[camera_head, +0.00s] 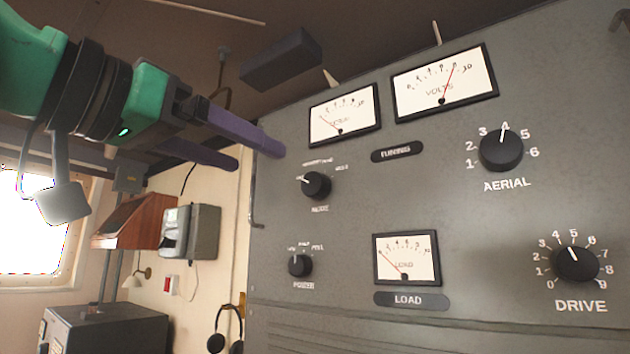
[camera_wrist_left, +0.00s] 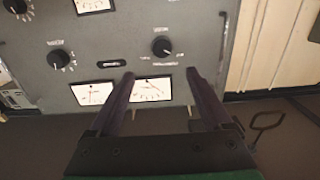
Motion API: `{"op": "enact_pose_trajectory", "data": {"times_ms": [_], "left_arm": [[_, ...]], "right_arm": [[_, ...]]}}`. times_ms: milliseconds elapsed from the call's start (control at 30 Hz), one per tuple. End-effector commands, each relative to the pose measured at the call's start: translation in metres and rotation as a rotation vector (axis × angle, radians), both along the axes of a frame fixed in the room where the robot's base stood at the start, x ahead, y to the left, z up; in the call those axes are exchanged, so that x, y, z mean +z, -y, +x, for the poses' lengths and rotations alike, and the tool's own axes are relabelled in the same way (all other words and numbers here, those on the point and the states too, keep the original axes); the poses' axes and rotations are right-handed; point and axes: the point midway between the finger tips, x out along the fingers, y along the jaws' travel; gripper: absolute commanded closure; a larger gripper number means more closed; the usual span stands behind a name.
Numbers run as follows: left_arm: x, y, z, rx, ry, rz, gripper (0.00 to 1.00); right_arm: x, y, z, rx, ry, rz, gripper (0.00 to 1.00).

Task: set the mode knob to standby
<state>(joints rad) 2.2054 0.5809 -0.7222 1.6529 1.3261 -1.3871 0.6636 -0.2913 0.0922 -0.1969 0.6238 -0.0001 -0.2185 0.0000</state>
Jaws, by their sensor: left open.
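The knob I take for the mode knob (camera_head: 317,186) is small, round and black, on the grey panel under the left meter. Its white pointer is turned to the left and slightly up; the small lettering around it is too blurred to read surely. It also shows, upside down, in the left wrist view (camera_wrist_left: 162,47), beyond the fingertips. My left gripper (camera_head: 257,157) has purple fingers and is open and empty. It is up and to the left of the knob in the head view, apart from it. My right gripper is not in view.
A similar power knob (camera_head: 300,265) sits below. The aerial knob (camera_head: 501,151), drive knob (camera_head: 575,264), load meter (camera_head: 406,258) and upper meters (camera_head: 343,118) share the panel. A dark box (camera_head: 281,60) hangs above. Headphones (camera_head: 225,330) hang at the lower left.

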Motion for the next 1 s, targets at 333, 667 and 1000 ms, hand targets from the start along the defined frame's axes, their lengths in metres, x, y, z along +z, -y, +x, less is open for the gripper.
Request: {"op": "enact_pose_trajectory", "data": {"times_ms": [333, 667, 1000], "left_arm": [[0.005, 0.054, 0.075, 0.000, -0.003, 0.004, 0.17], [0.000, 0.074, 0.102, 0.000, 0.000, 0.001, 0.17], [0.000, 0.074, 0.102, 0.000, 0.000, 0.002, 0.90]], "right_arm": [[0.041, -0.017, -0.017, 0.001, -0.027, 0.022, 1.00], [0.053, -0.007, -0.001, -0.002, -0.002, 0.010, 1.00], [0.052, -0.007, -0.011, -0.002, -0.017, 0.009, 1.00]]}}
